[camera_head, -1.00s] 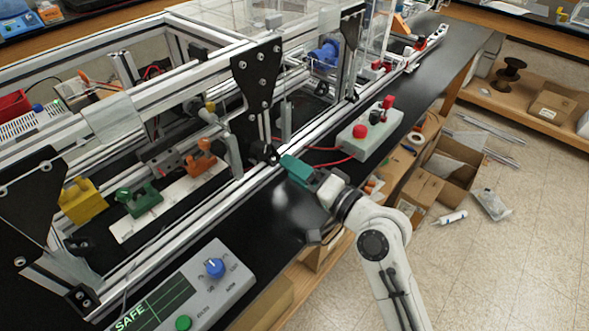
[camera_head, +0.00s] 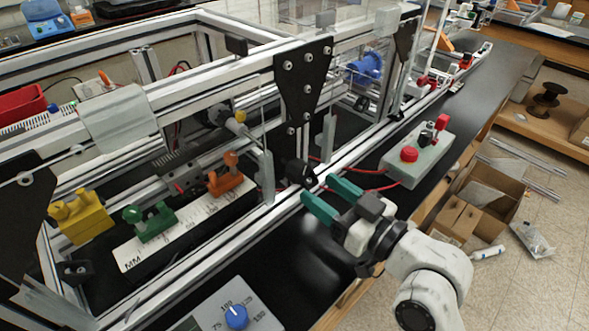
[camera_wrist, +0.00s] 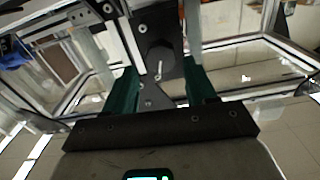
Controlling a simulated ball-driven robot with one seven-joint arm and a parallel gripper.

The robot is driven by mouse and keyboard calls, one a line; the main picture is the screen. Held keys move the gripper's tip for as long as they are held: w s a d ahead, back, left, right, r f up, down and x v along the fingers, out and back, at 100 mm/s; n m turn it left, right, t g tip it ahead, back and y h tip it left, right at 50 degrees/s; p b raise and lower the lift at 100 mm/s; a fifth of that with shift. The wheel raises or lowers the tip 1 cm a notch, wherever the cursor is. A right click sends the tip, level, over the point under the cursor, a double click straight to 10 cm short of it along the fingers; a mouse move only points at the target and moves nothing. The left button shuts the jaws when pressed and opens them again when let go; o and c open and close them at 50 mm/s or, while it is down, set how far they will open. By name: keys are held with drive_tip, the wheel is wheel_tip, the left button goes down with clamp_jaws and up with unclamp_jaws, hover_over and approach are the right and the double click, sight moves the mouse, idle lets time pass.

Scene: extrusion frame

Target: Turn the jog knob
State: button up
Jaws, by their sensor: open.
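A black round knob (camera_head: 297,173), apparently the jog knob, sits on the front rail of the extrusion frame below a black triangular plate. My gripper (camera_head: 319,187) is open, with its two teal fingers pointing toward this knob. In the wrist view the black knob (camera_wrist: 160,60) shows between and beyond the fingers of my gripper (camera_wrist: 160,72). I see no contact. A blue dial (camera_head: 236,316) with a white pointer line is on the grey control panel (camera_head: 205,312) at the bottom edge, well away from my gripper.
Yellow (camera_head: 80,217), green (camera_head: 150,222) and orange (camera_head: 225,181) blocks are inside the frame. Metal rails lie close to the fingers.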

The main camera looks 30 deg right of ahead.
sight(303, 178)
drive_tip(key=p+x, duration=0.1)
drive_tip(key=x, duration=0.6)
drive_tip(key=shift+w+a, duration=0.1)
drive_tip(key=shift+w, duration=0.2)
drive_tip(key=shift+f, duration=0.1)
drive_tip(key=c, duration=0.7)
drive_tip(key=shift+m+p, duration=0.35)
drive_tip(key=shift+m, duration=0.15)
drive_tip(key=o, duration=0.7)
drive_tip(key=shift+s+f, duration=0.1)
drive_tip(key=shift+s, duration=0.45)
drive_tip(key=b+v, duration=0.2)
drive_tip(key=v, duration=0.7)
drive_tip(key=shift+s+d, duration=0.25)
drive_tip(key=shift+s, duration=0.1)
